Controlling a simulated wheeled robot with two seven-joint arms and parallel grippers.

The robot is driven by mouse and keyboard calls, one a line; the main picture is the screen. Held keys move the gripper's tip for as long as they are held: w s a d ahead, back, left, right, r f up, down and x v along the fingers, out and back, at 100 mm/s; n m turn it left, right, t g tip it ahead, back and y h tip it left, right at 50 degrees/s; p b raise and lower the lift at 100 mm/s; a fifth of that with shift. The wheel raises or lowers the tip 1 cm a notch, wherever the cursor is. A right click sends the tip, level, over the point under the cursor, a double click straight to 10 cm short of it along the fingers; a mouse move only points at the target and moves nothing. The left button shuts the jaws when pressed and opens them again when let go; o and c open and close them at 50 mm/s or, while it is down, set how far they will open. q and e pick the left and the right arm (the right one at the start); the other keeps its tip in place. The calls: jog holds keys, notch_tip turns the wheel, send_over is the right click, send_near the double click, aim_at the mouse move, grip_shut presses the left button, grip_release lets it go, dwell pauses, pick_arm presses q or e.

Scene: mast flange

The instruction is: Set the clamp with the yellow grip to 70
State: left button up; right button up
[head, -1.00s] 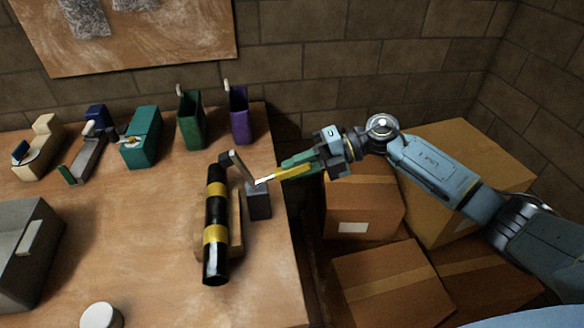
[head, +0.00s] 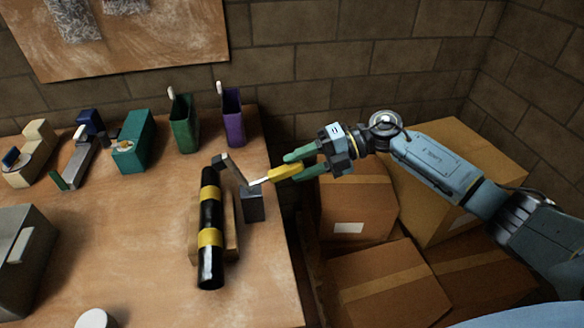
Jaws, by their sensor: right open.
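The clamp's yellow grip (head: 284,173) sits on the end of a thin pale lever that runs from a dark grey block (head: 252,204) near the table's right edge. The lever slants up to the right, past that edge. A grey arm (head: 232,167) also rises from the block. A black mast with yellow bands (head: 211,218) lies just left of the block. My right gripper (head: 294,165) is open, with its green fingers on either side of the grip's outer end. I cannot tell whether they touch it. No scale or number is readable. My left gripper is out of view.
Cardboard boxes (head: 358,205) stand right of the table under my right arm. A green bin (head: 183,122), a purple bin (head: 232,118) and a teal device (head: 136,138) line the table's back. The table's middle (head: 120,240) is clear.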

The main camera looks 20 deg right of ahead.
jog(key=v, duration=1.1)
jog(key=w+d+f+m+t+h, duration=0.1)
jog(key=w+f+m+t+h, duration=0.25)
jog(key=f+m+t, duration=0.9)
jog(key=s+d+f+m+g+h, duration=0.1)
jog(key=s+d+f+m+h, duration=0.3)
jog(key=f, duration=0.7)
jog(key=s+a+f+m+g+h, duration=0.1)
jog(key=s+f+m+g+h, duration=0.1)
jog(key=f+m, duration=0.6)
jog(key=s+a+f+m+g+h, duration=0.25)
jog(key=s+f+g+h, duration=0.25)
jog(key=s+f, duration=1.4)
jog(key=s+a+f+m+g, duration=0.2)
jog(key=s+f+g, duration=0.1)
jog(key=s, duration=0.7)
jog(key=s+a+f+m+g, duration=0.1)
jog(key=s+a+f+g, duration=0.2)
jog(key=s, duration=0.8)
jog(key=shift+s+a+f+m, duration=0.2)
jog(key=shift+s+f+m, duration=0.1)
jog(key=shift+f+m, duration=0.1)
